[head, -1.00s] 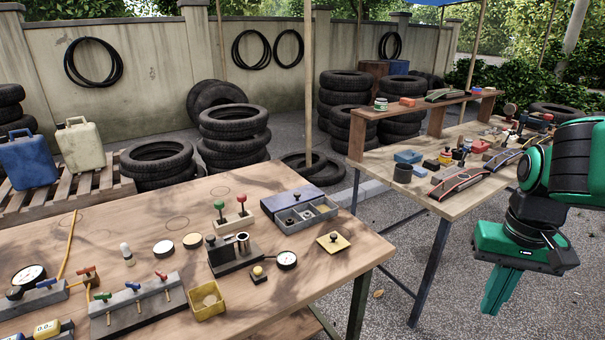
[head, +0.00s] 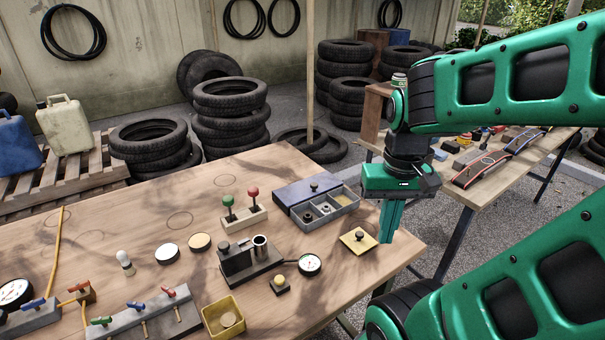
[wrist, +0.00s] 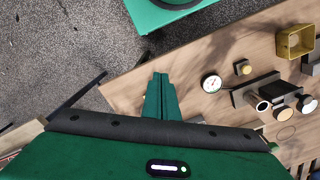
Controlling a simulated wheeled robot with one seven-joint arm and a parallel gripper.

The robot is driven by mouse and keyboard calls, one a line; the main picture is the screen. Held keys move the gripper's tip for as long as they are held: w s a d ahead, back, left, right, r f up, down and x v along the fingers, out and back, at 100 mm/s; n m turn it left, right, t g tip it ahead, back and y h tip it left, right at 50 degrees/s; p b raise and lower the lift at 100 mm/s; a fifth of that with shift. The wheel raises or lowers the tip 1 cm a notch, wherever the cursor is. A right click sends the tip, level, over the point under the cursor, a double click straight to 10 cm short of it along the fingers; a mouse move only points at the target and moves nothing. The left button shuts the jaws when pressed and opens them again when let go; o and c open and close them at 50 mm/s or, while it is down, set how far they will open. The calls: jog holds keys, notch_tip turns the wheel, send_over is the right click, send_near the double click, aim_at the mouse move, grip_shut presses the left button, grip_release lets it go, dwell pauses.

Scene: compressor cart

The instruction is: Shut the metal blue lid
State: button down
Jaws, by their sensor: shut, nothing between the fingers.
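The blue metal lid (head: 300,190), with a small dark knob on top, lies at the far side of the table's right part. It sits back from the grey compartment box (head: 330,216), whose compartments with small parts in them show uncovered in front of it. My gripper (head: 388,238) is shut and empty, pointing down near the table's right edge. It is to the right of and nearer than the box, apart from the lid. The wrist view shows the closed fingers (wrist: 160,78) over the table edge; the lid is not seen there.
A yellow plate with a dark knob (head: 358,241) lies just left of my gripper. A gauge (head: 310,264), a dark block with a metal cylinder (head: 250,262) and red and green levers (head: 243,218) stand nearby. A second table (head: 475,200) is behind right.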

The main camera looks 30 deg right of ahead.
jog(key=shift+d, duration=0.1)
jog(key=r, duration=0.1)
jog(key=n+t+h, duration=0.1)
jog(key=t+h, duration=0.1)
jog(key=t, duration=0.2)
send_over(311, 182)
notch_tip(311, 182, down, 7)
jog(key=shift+w+d+f, duration=0.1)
jog(key=shift+w+d, duration=0.05)
jog(key=shift+f, duration=0.35)
jog(key=shift+s+a+f, duration=0.1)
jog(key=shift+s+a, duration=0.3)
jog(key=shift+s, duration=0.45)
jog(key=shift+s+a+f, duration=0.1)
jog(key=shift+s+a, duration=0.3)
jog(key=shift+s, duration=0.45)
